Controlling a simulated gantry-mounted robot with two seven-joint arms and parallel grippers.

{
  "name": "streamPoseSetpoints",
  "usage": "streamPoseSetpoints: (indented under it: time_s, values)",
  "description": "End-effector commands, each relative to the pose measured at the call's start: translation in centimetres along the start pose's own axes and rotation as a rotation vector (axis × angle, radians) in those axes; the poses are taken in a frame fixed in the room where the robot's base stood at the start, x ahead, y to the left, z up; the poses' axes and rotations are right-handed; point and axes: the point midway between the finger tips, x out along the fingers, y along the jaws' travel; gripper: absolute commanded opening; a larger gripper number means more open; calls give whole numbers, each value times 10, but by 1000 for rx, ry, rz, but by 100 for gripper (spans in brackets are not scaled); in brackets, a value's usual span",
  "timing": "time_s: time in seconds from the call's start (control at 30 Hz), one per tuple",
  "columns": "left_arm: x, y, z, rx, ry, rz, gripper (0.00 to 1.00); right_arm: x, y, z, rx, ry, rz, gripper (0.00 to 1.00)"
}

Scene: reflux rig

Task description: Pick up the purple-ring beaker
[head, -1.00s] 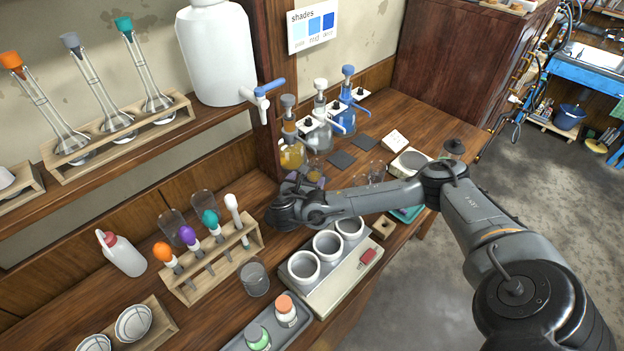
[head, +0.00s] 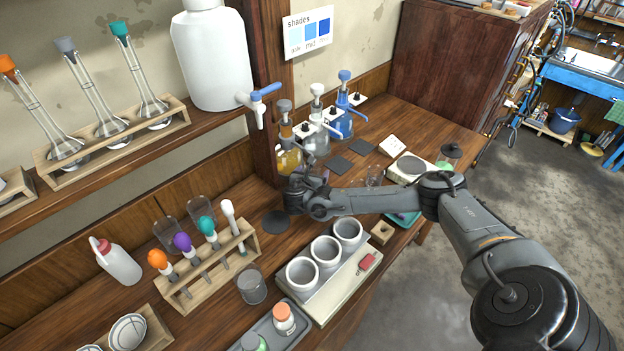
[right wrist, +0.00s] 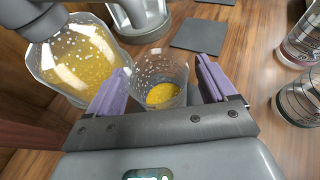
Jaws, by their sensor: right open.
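In the right wrist view a clear beaker (right wrist: 160,75) with a little yellow content stands between the two purple-padded fingers of my right gripper (right wrist: 162,88). The fingers are open, one on each side, with a gap visible at the right. I cannot make out a purple ring on this beaker. In the head view my right gripper (head: 311,182) is low over the bench, just in front of the amber pump bottle (head: 288,160); the wrist hides most of the beaker there. My left gripper is not in view.
The amber bottle (right wrist: 75,60) stands close to the left finger. Other glassware (right wrist: 300,98) stands to the right. Dark square mats (head: 362,147) lie behind. A rack of coloured droppers (head: 205,262) and a tray of white cups (head: 335,290) are nearer. A round dark mat (head: 275,222) is bare.

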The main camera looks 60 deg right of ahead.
Motion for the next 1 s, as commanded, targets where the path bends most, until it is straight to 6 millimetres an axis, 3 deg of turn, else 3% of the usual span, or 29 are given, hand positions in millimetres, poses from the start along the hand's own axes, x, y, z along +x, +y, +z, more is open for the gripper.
streamPoseSetpoints:
  time_s: [0.23,0.6,1.0]
  values:
    - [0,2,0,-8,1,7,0,1,0,0,0,1,1,84]
    - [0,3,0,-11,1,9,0,1,0,0,0,0,1,28]
    - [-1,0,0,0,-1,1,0,0,0,4,0,0,0,28]
